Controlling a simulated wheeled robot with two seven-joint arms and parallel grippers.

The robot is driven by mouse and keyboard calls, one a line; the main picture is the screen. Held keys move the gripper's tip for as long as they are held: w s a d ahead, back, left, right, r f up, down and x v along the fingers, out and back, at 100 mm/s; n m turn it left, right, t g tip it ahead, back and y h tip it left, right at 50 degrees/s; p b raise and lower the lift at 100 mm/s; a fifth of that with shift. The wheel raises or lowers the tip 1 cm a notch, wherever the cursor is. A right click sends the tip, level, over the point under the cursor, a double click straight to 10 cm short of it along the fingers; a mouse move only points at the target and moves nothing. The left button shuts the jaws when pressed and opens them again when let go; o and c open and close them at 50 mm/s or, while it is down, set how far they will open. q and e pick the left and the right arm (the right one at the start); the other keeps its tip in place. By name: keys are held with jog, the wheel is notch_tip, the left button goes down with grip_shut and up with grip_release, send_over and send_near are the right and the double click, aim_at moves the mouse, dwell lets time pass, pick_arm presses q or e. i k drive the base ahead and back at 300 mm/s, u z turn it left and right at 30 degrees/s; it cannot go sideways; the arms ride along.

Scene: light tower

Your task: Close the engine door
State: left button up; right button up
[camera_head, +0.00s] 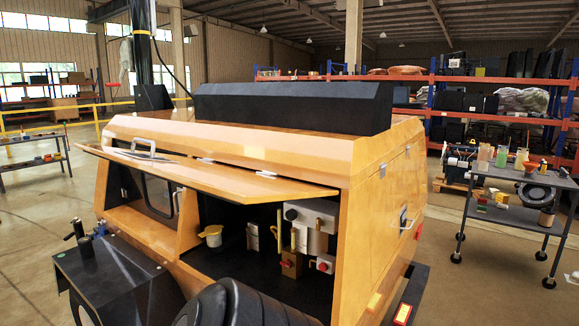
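The engine door (215,177) is a long orange panel on the near side of the orange light tower body (370,215). It is raised and sticks out towards me, close to level, with hinges along its upper edge. A silver handle (142,147) sits near its left end. Below it the engine bay (262,228) is open, showing a yellow-capped part, valves, and red and brass fittings. Neither of my grippers is in view.
A black tyre (245,305) and a black box-like part (115,275) stand low in front of the bay. A black cover (295,105) lies on the roof. A grey cart (515,195) with tools stands at right.

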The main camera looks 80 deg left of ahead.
aim_at(235, 186)
jog(key=u, duration=3)
jog(key=i, duration=0.5)
jog(key=u, duration=0.1)
jog(key=k, duration=0.5)
jog(key=z, duration=0.15)
